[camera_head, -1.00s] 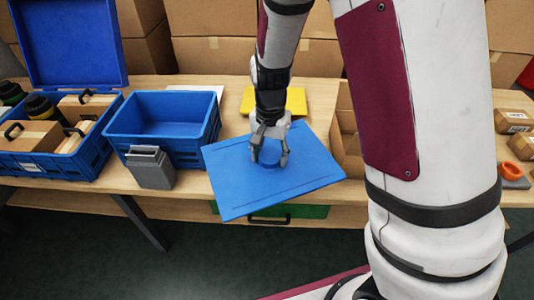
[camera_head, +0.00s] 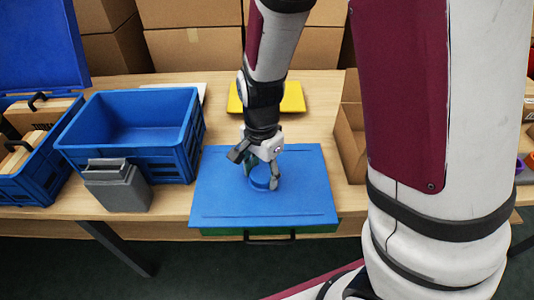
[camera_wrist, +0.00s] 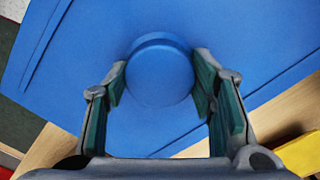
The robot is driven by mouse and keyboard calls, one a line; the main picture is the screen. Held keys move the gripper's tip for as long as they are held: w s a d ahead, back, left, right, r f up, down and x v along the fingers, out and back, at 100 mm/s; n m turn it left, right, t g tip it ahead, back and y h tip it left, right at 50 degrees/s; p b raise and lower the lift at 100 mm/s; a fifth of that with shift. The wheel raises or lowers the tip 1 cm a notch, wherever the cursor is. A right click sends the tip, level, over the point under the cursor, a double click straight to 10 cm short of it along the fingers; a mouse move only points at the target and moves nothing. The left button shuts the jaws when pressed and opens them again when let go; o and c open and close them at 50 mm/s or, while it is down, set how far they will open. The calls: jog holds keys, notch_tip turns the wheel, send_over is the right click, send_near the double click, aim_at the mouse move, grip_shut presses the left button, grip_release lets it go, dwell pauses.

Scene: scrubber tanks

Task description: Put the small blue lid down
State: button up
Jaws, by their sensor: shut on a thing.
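The small blue lid (camera_head: 225,205) is a flat blue panel with a round raised knob (camera_head: 259,178) in its middle. It lies roughly level at the front of the wooden table, with its front edge over a green drawer front. I cannot tell whether it touches the table. My gripper (camera_head: 259,172) is above it, shut on the knob. In the wrist view, the two fingers (camera_wrist: 160,82) stand on either side of the round knob (camera_wrist: 160,65), and the lid (camera_wrist: 235,28) fills most of the picture. The lid's underside is hidden.
An open, empty blue crate (camera_head: 181,155) stands left of the lid, with a grey bin (camera_head: 120,190) in front. A filled crate (camera_head: 55,165) with a raised blue lid (camera_head: 38,45) is farther left. A yellow thing (camera_head: 291,98) lies behind. An open cardboard box (camera_head: 349,145) stands right.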

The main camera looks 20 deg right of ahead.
jog(key=w+d, duration=0.1)
jog(key=w, duration=0.2)
jog(key=w+d+b, duration=0.1)
jog(key=w+d, duration=0.1)
jog(key=w, duration=0.2)
jog(key=w+d+f, duration=0.1)
jog(key=w+d, duration=0.1)
jog(key=w, duration=0.1)
jog(key=shift+w+d+f+b, duration=0.1)
jog(key=shift+w+d+b, duration=0.05)
jog(key=shift+w+b, duration=0.2)
jog(key=shift+f+b, duration=0.5)
jog(key=shift+f, duration=1.2)
jog(key=shift+f, duration=0.1)
jog(key=shift+f, duration=0.1)
jog(key=o, duration=1.3)
jog(key=shift+o, duration=0.2)
notch_tip(320, 180, up, 12)
jog(key=p, duration=0.2)
jog(key=shift+r+p, duration=0.2)
jog(key=shift+p, duration=0.2)
